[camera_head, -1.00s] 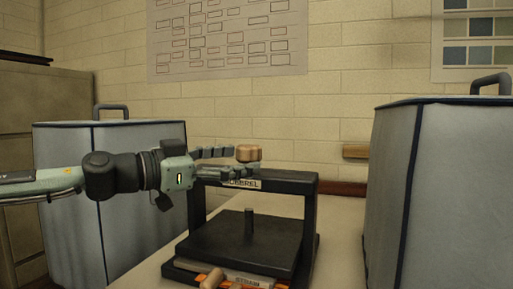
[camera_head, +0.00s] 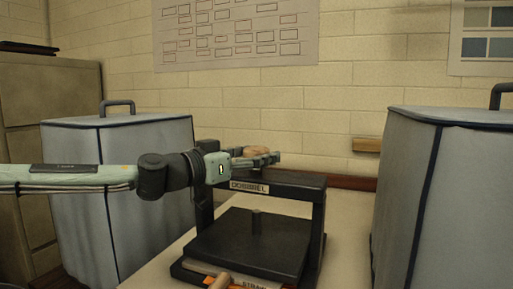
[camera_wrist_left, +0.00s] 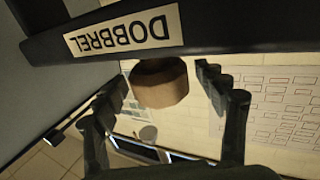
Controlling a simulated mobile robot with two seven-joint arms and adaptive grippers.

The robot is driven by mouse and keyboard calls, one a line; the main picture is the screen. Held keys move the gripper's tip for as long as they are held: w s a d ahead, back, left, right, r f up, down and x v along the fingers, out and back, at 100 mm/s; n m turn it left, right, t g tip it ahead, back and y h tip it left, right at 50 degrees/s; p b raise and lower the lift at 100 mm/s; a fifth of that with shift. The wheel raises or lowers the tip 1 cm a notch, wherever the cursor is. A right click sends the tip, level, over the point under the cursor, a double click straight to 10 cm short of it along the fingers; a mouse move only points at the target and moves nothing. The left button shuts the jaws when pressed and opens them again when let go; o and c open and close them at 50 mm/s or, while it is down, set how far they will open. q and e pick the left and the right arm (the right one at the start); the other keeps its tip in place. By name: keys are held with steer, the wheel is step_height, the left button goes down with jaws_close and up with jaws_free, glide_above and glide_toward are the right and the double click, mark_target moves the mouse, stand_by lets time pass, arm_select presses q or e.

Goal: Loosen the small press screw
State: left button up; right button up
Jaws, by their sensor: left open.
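The small press (camera_head: 290,180) is a black frame with a DOBBREL label, standing on the pale table. Its screw has a round copper-brown knob (camera_head: 257,150) above the top beam, partly hidden by my left gripper in the head view. My left gripper (camera_head: 268,158) is open, with its fingers at the knob. In the left wrist view the knob (camera_wrist_left: 160,83) lies between the two spread fingers, with visible gaps on both sides. The black press plate (camera_head: 250,245) with a short upright post is below the beam. My right gripper is not in view.
Covered grey boxes stand at left (camera_head: 125,200) and right (camera_head: 440,190). A pale slab (camera_head: 215,268) shows under the press plate, with a wooden handle (camera_head: 221,282) in front. The table (camera_head: 345,235) is clear right of the press.

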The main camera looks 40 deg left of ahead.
arm_select(q)
steer(key=shift+w, duration=0.15)
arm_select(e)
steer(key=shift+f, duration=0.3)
arm_select(q)
steer(key=c, duration=1.2)
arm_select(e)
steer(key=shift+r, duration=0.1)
